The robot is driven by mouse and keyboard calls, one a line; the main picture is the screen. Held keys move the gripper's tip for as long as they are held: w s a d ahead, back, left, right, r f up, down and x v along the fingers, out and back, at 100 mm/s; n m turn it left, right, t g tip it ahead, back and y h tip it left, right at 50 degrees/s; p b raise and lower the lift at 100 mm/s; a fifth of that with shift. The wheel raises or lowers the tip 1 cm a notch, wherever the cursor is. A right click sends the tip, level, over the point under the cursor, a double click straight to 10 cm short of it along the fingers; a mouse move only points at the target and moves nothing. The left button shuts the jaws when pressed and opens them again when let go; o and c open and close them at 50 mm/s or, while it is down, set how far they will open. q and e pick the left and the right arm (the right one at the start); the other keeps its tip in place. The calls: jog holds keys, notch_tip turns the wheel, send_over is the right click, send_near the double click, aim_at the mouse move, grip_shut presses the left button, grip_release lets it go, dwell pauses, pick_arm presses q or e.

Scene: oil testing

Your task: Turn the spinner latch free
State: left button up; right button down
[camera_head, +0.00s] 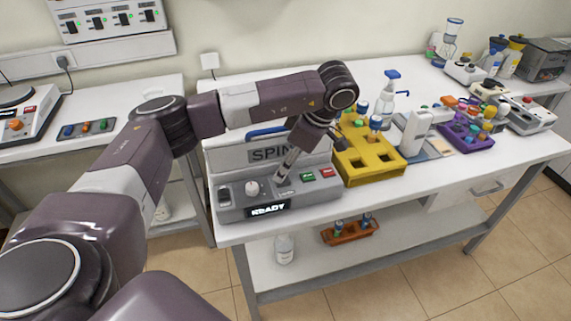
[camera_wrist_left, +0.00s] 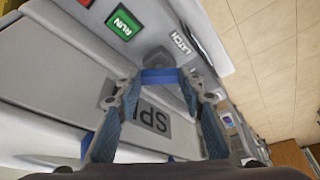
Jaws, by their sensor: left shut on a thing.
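The spinner (camera_head: 225,205) is a grey machine on the bench, with a shut-looking lid marked "SPIN" (camera_head: 270,153) and a display reading "READY" (camera_head: 268,209). My left gripper (camera_head: 283,176) reaches down to its front panel. In the left wrist view, my left fingers are shut on the latch's blue bar (camera_wrist_left: 160,76), below the "LATCH" label (camera_wrist_left: 181,43). In the head view the fingers cover the latch, so its angle is hard to tell there. My right gripper is not in view.
A white knob (camera_head: 252,188), a green button (camera_head: 308,177) and a red button (camera_head: 327,172) sit on the same panel. A yellow rack (camera_head: 362,172) stands close to the spinner's right. The bench's front edge is just before the spinner.

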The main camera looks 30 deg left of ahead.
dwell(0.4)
pick_arm(q)
jog(key=o, duration=1.2)
jog(key=shift+c, duration=0.2)
jog(key=v, duration=0.8)
